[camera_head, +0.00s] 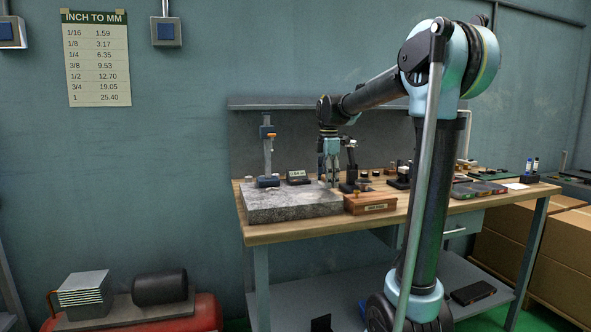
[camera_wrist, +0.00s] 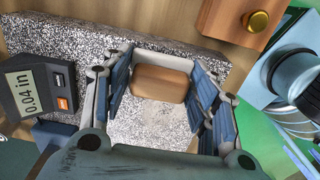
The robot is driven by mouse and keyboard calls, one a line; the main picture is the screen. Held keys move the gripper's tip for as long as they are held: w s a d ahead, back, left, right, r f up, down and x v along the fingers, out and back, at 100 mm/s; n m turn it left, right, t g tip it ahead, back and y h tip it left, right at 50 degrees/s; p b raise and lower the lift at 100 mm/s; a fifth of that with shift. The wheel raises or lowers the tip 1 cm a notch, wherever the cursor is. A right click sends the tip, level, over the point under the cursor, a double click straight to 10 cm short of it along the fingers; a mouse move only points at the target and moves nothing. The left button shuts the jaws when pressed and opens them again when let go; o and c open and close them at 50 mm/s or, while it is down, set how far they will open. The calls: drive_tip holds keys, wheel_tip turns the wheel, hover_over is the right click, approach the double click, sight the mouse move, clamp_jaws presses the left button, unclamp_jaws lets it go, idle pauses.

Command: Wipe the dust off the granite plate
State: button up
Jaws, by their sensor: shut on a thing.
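The grey speckled granite plate (camera_head: 290,210) lies on the left end of the wooden bench; its surface fills much of the wrist view (camera_wrist: 75,50). My gripper (camera_head: 329,181) is low over the plate's right back part. In the wrist view my gripper (camera_wrist: 163,95) has its blue-padded fingers on both sides of a brown rounded wooden block (camera_wrist: 160,84) and is shut on it. The block's underside is hidden, so I cannot tell whether it touches the plate. A paler, smoother patch (camera_wrist: 165,114) shows on the plate beside the block; I cannot tell if it is dust.
A digital readout (camera_wrist: 40,88) showing 0.04 in is close on the left. A wooden box with a brass knob (camera_wrist: 240,18) is at upper right, beside the plate. A height gauge (camera_head: 267,150) stands at the back left. Several small tools crowd the bench to the right.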

drive_tip(key=shift+w+r, duration=0.1)
drive_tip(key=shift+r, duration=2.8)
